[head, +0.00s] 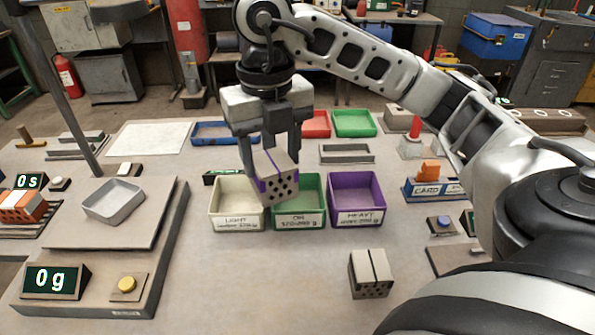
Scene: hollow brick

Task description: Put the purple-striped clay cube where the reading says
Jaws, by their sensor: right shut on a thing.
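My right gripper (272,160) is shut on the purple-striped clay cube (277,184), a grey-beige block with dark holes in its front face. It holds the cube slightly tilted in front of and above the bins, overlapping the cream LIGHT bin (236,223) and the green ON bin (311,219) in the picture. The purple HEAVY bin (357,220) stands to their right. The visible insides of the bins look empty. The scale at the left has an empty grey pan (114,201), and its display (50,281) reads 0 g. My left gripper is not in view.
A second holed cube (370,275) with a dark stripe lies at the front right of centre. A yellow button (127,284) sits by the scale display. Red and green trays (354,124) stand behind the bins. A CARD holder (434,189) is at the right. The front middle is clear.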

